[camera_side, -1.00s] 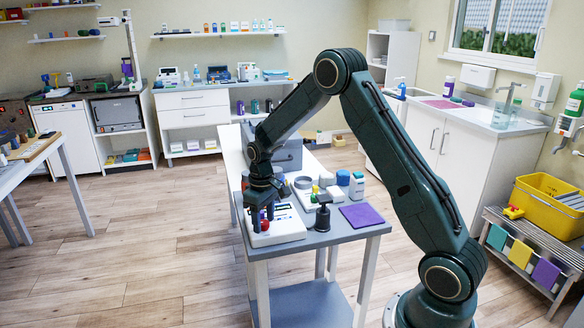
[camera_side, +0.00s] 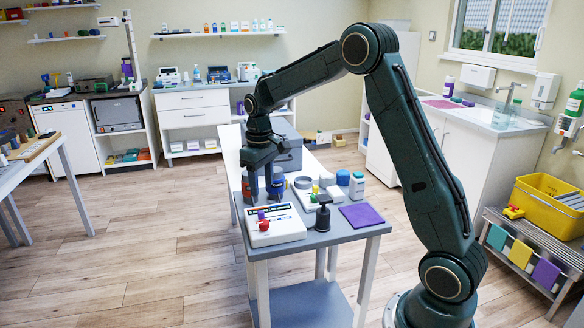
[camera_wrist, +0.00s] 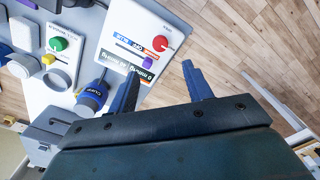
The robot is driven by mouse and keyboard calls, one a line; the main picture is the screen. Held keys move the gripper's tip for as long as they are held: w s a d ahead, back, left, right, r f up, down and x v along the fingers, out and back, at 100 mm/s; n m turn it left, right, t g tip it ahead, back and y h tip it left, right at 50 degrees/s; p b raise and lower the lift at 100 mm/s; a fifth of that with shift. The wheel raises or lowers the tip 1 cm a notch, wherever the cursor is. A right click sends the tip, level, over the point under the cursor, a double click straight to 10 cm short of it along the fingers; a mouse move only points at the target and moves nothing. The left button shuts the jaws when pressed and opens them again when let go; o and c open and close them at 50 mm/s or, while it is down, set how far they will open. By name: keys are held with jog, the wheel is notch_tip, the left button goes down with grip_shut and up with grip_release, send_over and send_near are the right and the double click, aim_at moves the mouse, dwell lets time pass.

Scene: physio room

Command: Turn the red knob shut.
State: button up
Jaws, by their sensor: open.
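The red knob (camera_side: 264,225) sits near the front end of a white device (camera_side: 285,228) on the grey table. In the wrist view the red knob (camera_wrist: 160,42) shows uncovered, near printed labels, one reading OFF, and a purple part (camera_wrist: 147,62). Which way the knob is turned is too small to tell. My gripper (camera_side: 262,197) is open and empty, above and behind the knob, with clear space between them. In the wrist view my gripper's two fingers (camera_wrist: 160,70) are spread apart and touch nothing visible.
A black upright stand (camera_side: 323,213) and a purple pad (camera_side: 361,215) are right of the device. A second white unit with a green knob (camera_wrist: 58,44) and a blue-banded item (camera_wrist: 92,98) are close by. A grey case (camera_side: 288,150) stands behind.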

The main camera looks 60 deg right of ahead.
jog(key=shift+r, duration=1.1)
jog(key=s+a+r+t, duration=0.3)
jog(key=s+a+r, duration=0.6)
jog(key=s+r, duration=0.3)
jog(key=s+a+f+t, duration=0.1)
jog(key=s+a, duration=0.1)
jog(key=s, duration=0.6)
jog(key=s+a+f+t, duration=0.1)
jog(key=s+a+f, duration=0.1)
jog(key=s, duration=0.6)
jog(key=shift+a+t, duration=0.3)
jog(key=shift+a, duration=0.45)
